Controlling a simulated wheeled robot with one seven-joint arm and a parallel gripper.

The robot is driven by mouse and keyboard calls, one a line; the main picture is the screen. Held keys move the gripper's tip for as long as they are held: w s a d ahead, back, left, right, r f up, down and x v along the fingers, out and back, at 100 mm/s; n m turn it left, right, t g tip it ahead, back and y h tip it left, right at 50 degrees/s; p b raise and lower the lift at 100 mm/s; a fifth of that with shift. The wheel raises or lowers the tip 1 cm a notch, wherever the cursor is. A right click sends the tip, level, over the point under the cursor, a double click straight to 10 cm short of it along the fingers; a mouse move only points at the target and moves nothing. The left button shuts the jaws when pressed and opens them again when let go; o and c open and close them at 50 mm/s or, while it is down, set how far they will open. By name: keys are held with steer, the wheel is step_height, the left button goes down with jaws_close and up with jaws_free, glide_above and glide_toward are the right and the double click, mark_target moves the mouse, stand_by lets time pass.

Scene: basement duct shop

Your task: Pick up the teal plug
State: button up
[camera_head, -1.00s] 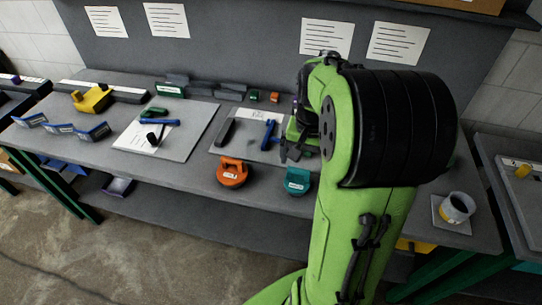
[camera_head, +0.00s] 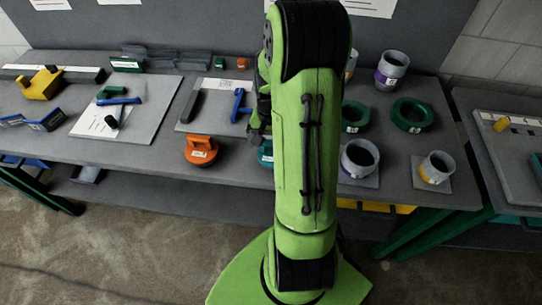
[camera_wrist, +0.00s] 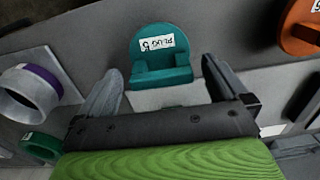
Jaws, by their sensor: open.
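The teal plug (camera_wrist: 158,52) is a round piece with a raised handle and a white label reading "PLUG 5". In the wrist view it sits on the grey bench, upper centre, just beyond my open fingers. In the head view only a sliver of the teal plug (camera_head: 265,153) shows, the rest hidden behind my arm. My gripper (camera_wrist: 164,92) is open and empty, its two fingers spread to either side of the plug's near edge. In the head view my gripper (camera_head: 257,132) is partly hidden by my arm, close to the plug.
An orange plug (camera_head: 201,150) sits to the left; in the wrist view it is at upper right (camera_wrist: 301,28). A white ring with a purple band (camera_head: 359,158), green rings (camera_head: 413,114) and a white cup-like ring (camera_head: 436,168) stand to the right. Blue-handled tools lie on boards.

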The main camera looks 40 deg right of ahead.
mark_target(271, 153)
step_height(271, 153, down, 3)
steer(key=shift+d+f, duration=0.1)
steer(key=shift+f, duration=0.1)
steer(key=shift+r, duration=0.1)
steer(key=shift+c, duration=0.3)
